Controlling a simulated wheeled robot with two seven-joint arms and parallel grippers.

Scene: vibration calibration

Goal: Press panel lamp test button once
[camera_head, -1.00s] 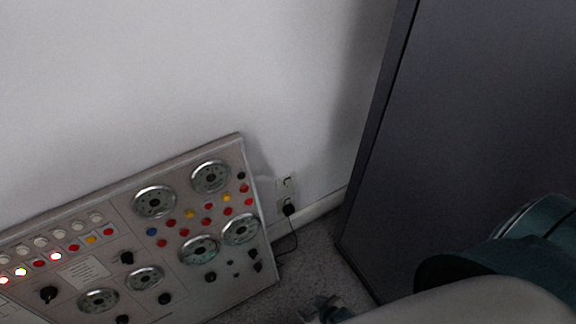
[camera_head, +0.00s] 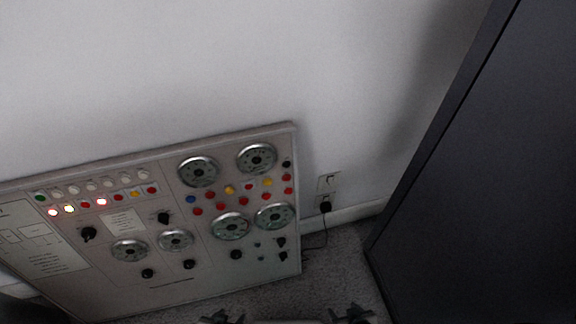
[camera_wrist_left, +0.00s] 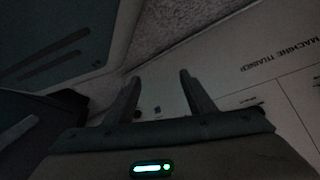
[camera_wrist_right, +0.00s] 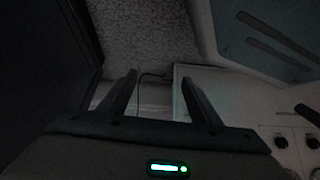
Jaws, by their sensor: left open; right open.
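The control panel (camera_head: 150,300) leans at the wall in the head view, with dials, knobs and rows of small coloured buttons and lamps. A row of pale round buttons (camera_head: 108,182) runs along its upper left, with a green one (camera_head: 40,197) at the left end. Below it some lamps are lit, including a red one (camera_head: 101,202). I cannot read which one is the lamp test button. My left gripper (camera_head: 222,318) and right gripper (camera_head: 350,315) are at the bottom edge, apart from the buttons. Both are open and empty in the left wrist view (camera_wrist_left: 161,88) and right wrist view (camera_wrist_right: 158,88).
A dark tall cabinet (camera_head: 480,190) stands on the right. A wall socket (camera_head: 328,183) with a black plug and cable is between it and the panel. Grey carpet (camera_head: 335,265) shows in the gap.

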